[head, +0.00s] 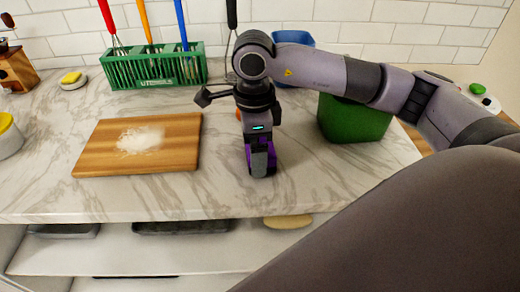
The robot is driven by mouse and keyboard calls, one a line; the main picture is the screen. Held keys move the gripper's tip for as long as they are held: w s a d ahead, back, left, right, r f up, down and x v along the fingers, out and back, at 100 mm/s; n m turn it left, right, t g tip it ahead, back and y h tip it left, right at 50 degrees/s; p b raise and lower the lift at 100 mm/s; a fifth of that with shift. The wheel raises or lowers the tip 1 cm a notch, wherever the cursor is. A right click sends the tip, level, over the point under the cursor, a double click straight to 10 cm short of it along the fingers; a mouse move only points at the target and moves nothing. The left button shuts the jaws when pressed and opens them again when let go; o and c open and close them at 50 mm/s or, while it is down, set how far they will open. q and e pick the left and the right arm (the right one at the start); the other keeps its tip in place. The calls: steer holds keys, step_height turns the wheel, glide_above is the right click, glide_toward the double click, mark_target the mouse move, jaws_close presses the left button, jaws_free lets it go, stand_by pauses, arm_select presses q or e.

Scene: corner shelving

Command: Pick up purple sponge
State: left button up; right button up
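The purple sponge (271,158) is on the marble counter, near its front edge, mostly hidden by my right gripper. My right gripper (261,163) comes in from the right and points down at the sponge, with purple showing on both sides of the near finger. The far finger is hidden, so I cannot tell whether the fingers are closed on the sponge or only around it. My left gripper is not in view.
A wooden board (95,160) with white powder lies left of the gripper. A green utensil rack (155,72) and a blue container (292,39) stand behind. A green bin (352,119) stands right, under my arm. A shelf (130,262) runs below the counter.

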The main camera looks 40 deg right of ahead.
steer(key=shift+r, duration=0.15)
step_height(320, 180, up, 10)
steer(key=shift+w+f, duration=0.1)
step_height(320, 180, up, 10)
steer(key=shift+p, duration=1.1)
steer(key=shift+o, duration=1.1)
steer(key=shift+c, duration=0.7)
